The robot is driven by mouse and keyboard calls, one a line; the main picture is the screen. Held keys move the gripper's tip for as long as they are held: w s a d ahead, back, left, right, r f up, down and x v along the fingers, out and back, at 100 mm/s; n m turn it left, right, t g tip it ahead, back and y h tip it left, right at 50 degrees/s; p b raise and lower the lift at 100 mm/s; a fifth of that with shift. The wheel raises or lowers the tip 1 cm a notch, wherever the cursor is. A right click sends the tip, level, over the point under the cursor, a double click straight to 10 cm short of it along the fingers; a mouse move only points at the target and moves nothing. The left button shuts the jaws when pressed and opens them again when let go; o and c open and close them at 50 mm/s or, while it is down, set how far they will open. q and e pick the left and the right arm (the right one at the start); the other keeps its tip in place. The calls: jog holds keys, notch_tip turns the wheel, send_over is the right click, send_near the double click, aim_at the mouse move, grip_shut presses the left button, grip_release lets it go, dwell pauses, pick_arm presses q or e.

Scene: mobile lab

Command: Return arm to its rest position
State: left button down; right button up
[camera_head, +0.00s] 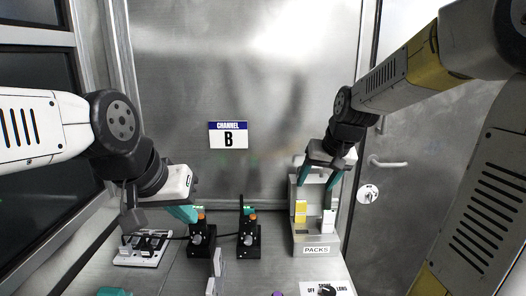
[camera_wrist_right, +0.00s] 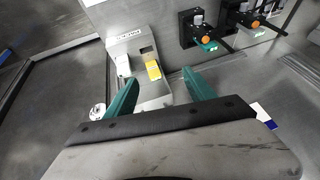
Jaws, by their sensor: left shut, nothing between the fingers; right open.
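My right gripper (camera_head: 318,178) is open, with its two teal fingers apart in front of the upper part of the packs holder (camera_head: 304,238). In the right wrist view the fingers of my right gripper (camera_wrist_right: 161,98) have nothing between them, and the packs holder (camera_wrist_right: 126,42) lies beyond them. A yellow pack (camera_head: 300,211) and a white pack (camera_head: 328,220) stand in the holder, apart from the fingers. My left gripper (camera_head: 188,213) is shut and empty, near the left black device (camera_head: 202,240).
A second black device (camera_head: 249,238) with an orange knob stands right of the first. A white switch plate (camera_head: 142,248) is at the left. A dial panel (camera_head: 327,289) sits at the front. A door handle (camera_head: 388,162) is at the right. A "Channel B" sign (camera_head: 228,135) hangs on the wall.

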jog(key=s+r+t, duration=0.1)
jog(key=s+r, duration=0.2)
jog(key=s, duration=1.6)
jog(key=shift+a+n, duration=0.15)
jog(key=shift+n, duration=0.25)
jog(key=shift+s+r, duration=0.1)
